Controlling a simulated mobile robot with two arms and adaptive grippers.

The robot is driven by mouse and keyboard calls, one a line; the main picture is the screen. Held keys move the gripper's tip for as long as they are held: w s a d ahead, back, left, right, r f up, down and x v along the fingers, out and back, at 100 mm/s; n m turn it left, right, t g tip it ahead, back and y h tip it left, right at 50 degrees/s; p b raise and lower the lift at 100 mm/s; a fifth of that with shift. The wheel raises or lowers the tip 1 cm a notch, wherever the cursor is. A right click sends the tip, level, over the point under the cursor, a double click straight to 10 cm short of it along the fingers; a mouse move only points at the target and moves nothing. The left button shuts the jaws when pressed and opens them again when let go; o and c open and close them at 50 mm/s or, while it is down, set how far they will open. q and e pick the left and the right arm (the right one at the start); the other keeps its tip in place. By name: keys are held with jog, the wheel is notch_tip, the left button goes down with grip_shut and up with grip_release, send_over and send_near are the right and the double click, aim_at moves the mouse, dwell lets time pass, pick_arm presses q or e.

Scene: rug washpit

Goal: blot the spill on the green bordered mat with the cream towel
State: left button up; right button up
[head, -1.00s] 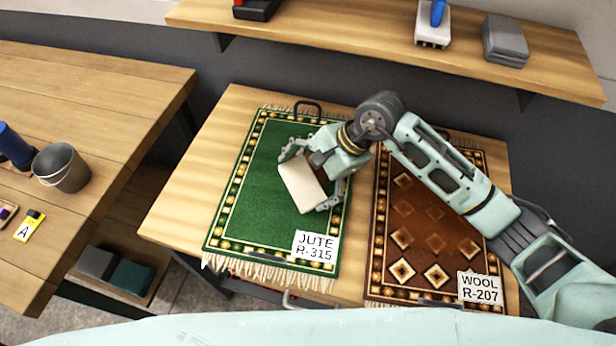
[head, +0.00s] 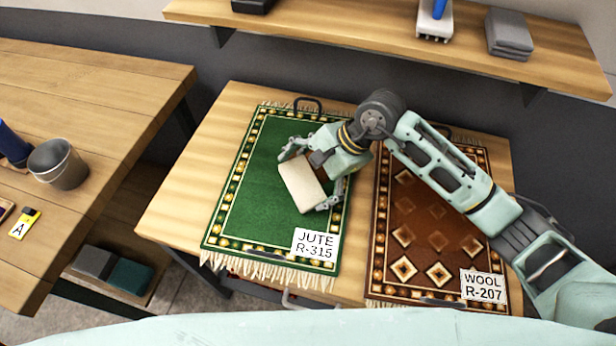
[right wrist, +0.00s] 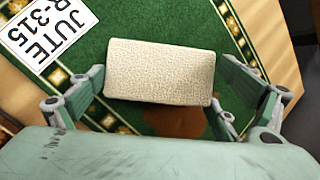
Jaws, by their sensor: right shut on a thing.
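The green bordered mat (head: 240,200), labelled JUTE R-315, lies flat on the wooden table. The cream towel (head: 300,186), a folded pad, is over the mat's upper right part; it fills the middle of the right wrist view (right wrist: 160,70). My right gripper (head: 304,178) is shut on the towel, one finger at each end. A brown spill (right wrist: 178,122) shows on the green beside the towel in the right wrist view, partly hidden by the towel and my gripper. I cannot tell whether the towel touches the mat. My left gripper is out of view.
A brown mat (head: 420,235) labelled WOOL R-207 lies to the right, under my right arm. A shelf (head: 400,40) with a brush (head: 435,20) and grey folded cloths (head: 508,35) runs behind. A metal bucket (head: 58,165) stands on the left table.

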jog(key=shift+f+b, duration=0.25)
jog(key=shift+b, duration=0.2)
dwell(1.8)
jog(key=shift+r+p, duration=1.4)
jog(key=shift+r, duration=2.25)
